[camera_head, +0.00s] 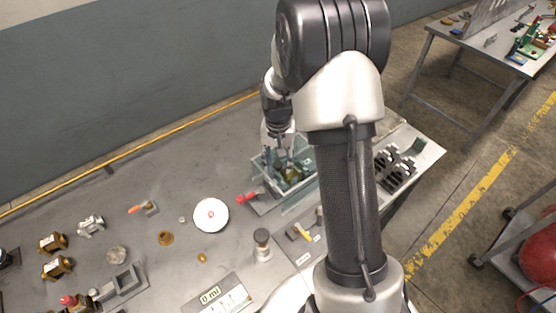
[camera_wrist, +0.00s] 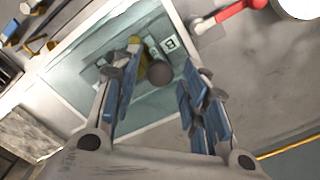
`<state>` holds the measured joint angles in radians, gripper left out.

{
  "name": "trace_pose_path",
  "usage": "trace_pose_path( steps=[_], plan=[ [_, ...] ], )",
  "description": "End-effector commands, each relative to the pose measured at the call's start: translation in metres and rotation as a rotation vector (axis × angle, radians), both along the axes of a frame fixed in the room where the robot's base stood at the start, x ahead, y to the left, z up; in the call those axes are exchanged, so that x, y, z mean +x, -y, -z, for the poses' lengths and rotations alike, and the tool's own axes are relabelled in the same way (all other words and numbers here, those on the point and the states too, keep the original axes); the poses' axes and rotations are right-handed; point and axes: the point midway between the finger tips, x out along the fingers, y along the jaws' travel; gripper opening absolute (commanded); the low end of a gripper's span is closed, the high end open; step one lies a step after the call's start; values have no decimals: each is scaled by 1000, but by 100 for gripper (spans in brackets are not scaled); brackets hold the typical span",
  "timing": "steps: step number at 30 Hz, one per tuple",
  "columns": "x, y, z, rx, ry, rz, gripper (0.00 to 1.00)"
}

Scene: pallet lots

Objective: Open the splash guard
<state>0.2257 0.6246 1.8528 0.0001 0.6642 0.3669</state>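A clear, greenish see-through guard with pale edges, which I take to be the splash guard (camera_head: 302,183), stands on the bench beside my arm. In the wrist view the clear box (camera_wrist: 90,60) lies under my gripper. A yellow and dark grey fitting and a label marked B show inside it. My gripper (camera_wrist: 163,76) is open, its blue-padded fingers apart with nothing held between them. In the head view my gripper (camera_head: 281,150) is at the box, partly hidden by my arm. I cannot tell whether the fingers touch the guard.
A red handle (camera_head: 247,198) sticks out left of the box; it also shows in the wrist view (camera_wrist: 230,15). A white round dish (camera_head: 211,215), a dark-topped cylinder (camera_head: 262,243) and several brass parts lie on the bench. A dark rack (camera_head: 396,167) stands to the right.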

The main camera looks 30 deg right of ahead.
Motion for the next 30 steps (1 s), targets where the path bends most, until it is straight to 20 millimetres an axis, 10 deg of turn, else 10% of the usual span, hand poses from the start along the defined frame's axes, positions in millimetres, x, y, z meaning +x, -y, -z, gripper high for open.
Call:
trace_pose_path(
  steps=[16, 30],
  plan=[
    [0, 0, 0, 0, 0, 0, 1],
    [1, 3, 0, 0, 0, 1, 0]
  ],
)
